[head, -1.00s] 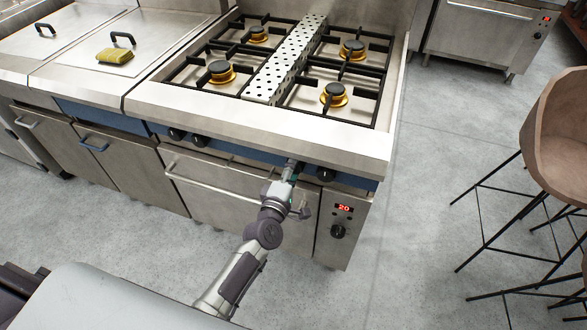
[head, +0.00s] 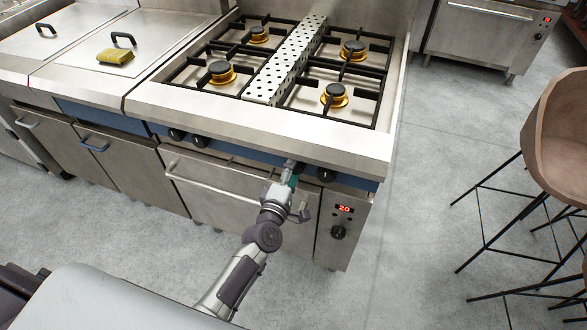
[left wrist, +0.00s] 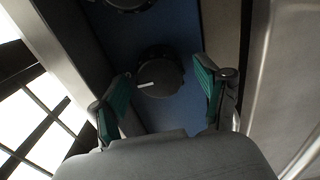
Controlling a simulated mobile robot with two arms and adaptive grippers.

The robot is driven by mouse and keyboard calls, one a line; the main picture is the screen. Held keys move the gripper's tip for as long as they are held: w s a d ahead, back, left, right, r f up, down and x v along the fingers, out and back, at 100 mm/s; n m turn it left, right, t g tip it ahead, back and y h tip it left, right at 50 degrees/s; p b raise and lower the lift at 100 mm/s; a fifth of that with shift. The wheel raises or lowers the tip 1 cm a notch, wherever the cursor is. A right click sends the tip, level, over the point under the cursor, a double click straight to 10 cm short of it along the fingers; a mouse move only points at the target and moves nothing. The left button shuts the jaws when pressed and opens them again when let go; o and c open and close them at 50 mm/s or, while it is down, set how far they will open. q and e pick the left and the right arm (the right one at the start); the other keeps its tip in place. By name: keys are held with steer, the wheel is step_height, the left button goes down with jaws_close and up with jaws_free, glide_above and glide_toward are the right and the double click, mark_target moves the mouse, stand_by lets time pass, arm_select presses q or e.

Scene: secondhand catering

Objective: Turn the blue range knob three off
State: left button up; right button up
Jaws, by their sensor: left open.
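The blue range (head: 265,158) has a blue front strip with black knobs. Two knobs (head: 187,137) sit on the left of the strip, and one (head: 326,174) sits at the right end. My left gripper (head: 292,171) is at the strip, just left of the right-end knob, and covers the knob behind it in the head view. In the left wrist view, that dark knob (left wrist: 158,75) lies ahead between the spread green-padded fingers (left wrist: 165,97). Its white mark points left, towards the cooktop side. Contact is not visible. A second knob (left wrist: 130,3) shows at the top edge. My right gripper is not in view.
An oven handle (head: 215,184) runs below the strip, left of my arm. A panel with a red display (head: 344,208) and a dial (head: 338,232) is lower right. Burners and grates (head: 335,95) are above. Bar stools (head: 560,140) stand right, with open floor between.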

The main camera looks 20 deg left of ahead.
arm_select(q)
steer(key=s, duration=1.1)
steer(key=shift+s+a, duration=0.2)
steer(key=shift+s, duration=0.05)
steer(key=s+f+m+g+h, duration=0.1)
steer(key=s+f+m+g, duration=0.5)
steer(key=f, duration=0.9)
steer(key=s+f+m+g, duration=0.3)
steer(key=s+f+m, duration=0.4)
steer(key=f, duration=0.9)
steer(key=s+a+f+m+g, duration=0.2)
steer(key=s+f, duration=0.2)
steer(key=s, duration=0.4)
steer(key=s+a+f+m+g+y, duration=0.1)
steer(key=s+a+f+m+g, duration=0.1)
steer(key=s+f, duration=0.3)
steer(key=s+a+f+m+g, duration=0.2)
steer(key=s+f+m+g, duration=0.1)
steer(key=s, duration=0.9)
steer(key=shift+s+f+g+y, duration=0.3)
steer(key=shift+s+f+g, duration=0.15)
steer(key=shift+f, duration=0.2)
steer(key=shift+w, duration=0.1)
